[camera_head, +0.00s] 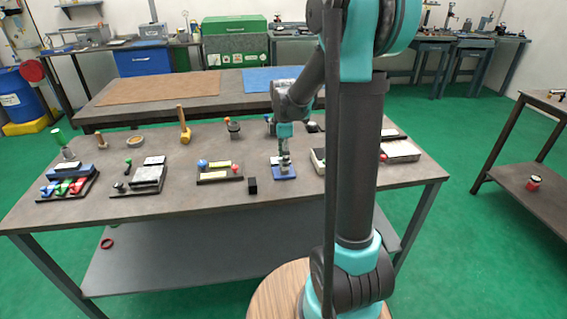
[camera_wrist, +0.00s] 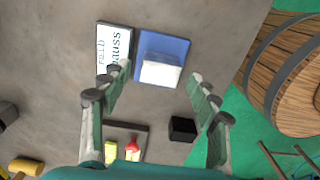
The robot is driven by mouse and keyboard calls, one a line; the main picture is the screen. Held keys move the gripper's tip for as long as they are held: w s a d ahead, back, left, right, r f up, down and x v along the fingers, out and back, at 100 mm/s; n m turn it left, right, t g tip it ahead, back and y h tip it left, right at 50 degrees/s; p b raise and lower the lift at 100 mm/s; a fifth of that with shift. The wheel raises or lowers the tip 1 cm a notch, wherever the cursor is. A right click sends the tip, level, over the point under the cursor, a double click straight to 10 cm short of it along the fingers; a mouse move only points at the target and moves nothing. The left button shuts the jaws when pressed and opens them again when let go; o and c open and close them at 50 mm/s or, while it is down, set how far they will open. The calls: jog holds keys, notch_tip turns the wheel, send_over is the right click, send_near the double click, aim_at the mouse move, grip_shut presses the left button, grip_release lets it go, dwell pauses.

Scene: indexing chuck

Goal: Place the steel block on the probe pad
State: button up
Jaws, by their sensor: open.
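A steel block (camera_wrist: 161,69) with a pale, shiny top shows in the wrist view. It appears to rest on the lower half of a blue pad (camera_wrist: 163,45), which looks like the probe pad. In the head view the blue pad (camera_head: 284,174) lies near the table's front edge, below my gripper (camera_head: 285,157). In the wrist view my gripper (camera_wrist: 159,76) is open, with one finger on each side of the block and gaps between. Whether the block's underside is fully on the pad is hard to see.
A white lettered plate (camera_wrist: 114,48) stands left of the pad. A black cube (camera_wrist: 182,128) is nearby. Trays with coloured parts (camera_head: 68,182) line the table (camera_head: 200,152). A wooden barrel (camera_wrist: 285,75) stands beyond the table edge in the wrist view.

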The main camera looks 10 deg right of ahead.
notch_tip(320, 180, up, 10)
jog(key=s+d+f+m+t, duration=0.2)
jog(key=s+f+m, duration=0.5)
jog(key=s+m, duration=0.2)
jog(key=s+d+f+m+t, duration=0.2)
jog(key=s+f+m, duration=0.5)
jog(key=s, duration=0.6)
jog(key=shift+f+m, duration=0.3)
jog(key=shift+m, duration=0.7)
jog(key=shift+c, duration=0.3)
